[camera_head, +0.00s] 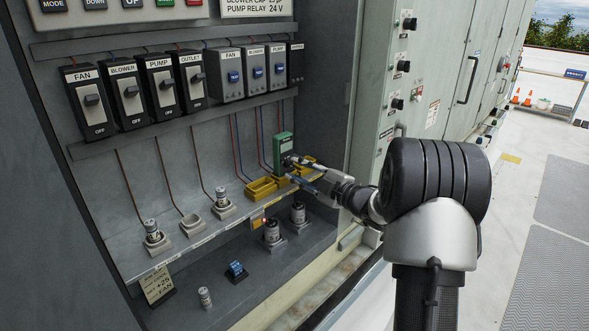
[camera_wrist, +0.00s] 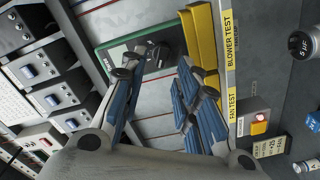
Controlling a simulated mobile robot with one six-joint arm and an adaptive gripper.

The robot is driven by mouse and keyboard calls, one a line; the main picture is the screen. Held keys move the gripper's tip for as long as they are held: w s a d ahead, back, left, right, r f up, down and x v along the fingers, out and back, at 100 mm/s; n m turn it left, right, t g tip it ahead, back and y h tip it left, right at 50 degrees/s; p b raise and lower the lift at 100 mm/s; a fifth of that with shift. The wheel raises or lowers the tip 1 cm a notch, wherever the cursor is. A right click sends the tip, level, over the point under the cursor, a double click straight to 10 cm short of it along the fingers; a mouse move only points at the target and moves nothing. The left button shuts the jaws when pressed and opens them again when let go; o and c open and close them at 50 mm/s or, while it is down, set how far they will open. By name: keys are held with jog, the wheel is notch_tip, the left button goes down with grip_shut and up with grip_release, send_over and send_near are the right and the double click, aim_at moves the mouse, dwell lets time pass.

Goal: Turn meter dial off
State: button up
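The green meter (camera_head: 284,143) stands upright on the shelf against the cabinet's back wall. In the wrist view the green meter (camera_wrist: 112,52) lies sideways, with its black dial (camera_wrist: 166,60) at its lower end. My gripper (camera_head: 291,169) reaches in from the right, close in front of the meter's lower part. In the wrist view my gripper (camera_wrist: 155,80) is open, its fingers on both sides of the dial. I cannot tell whether they touch it. The dial's marks are too small to read, and the gripper partly hides the dial in the head view.
Yellow trays (camera_head: 262,188) sit just left of my gripper and also show in the wrist view (camera_wrist: 202,45). Cylinders (camera_head: 272,232) stand in sockets on the lower shelf. Black switches (camera_head: 90,101) line the back wall. The cabinet's side panel (camera_head: 372,110) is close on the right.

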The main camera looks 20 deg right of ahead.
jog(key=v, duration=0.9)
jog(key=shift+s, duration=0.2)
notch_tip(320, 180, up, 5)
jog(key=w+a+m+g+h, duration=0.1)
jog(key=w+a+m+h, duration=0.1)
jog(key=m+h, duration=0.35)
jog(key=s+a+r+m+g+h, duration=0.2)
jog(key=s+a+m+g+h, duration=0.15)
jog(key=s, duration=0.25)
jog(key=s+a+f+m+g+y, duration=0.1)
jog(key=s+a+f+m+g, duration=0.1)
jog(key=s+a, duration=0.3)
jog(key=s+a+f+m+g+y, duration=0.1)
jog(key=s+a, duration=0.5)
jog(key=s, duration=0.7)
jog(key=s+a+f+m+g, duration=0.4)
jog(key=s+a+f, duration=0.1)
jog(key=s, duration=0.5)
jog(key=shift+a+f+g+y, duration=0.15)
jog(key=shift+a+g+y, duration=0.25)
jog(key=shift+a, duration=0.2)
jog(key=shift+s, duration=0.1)
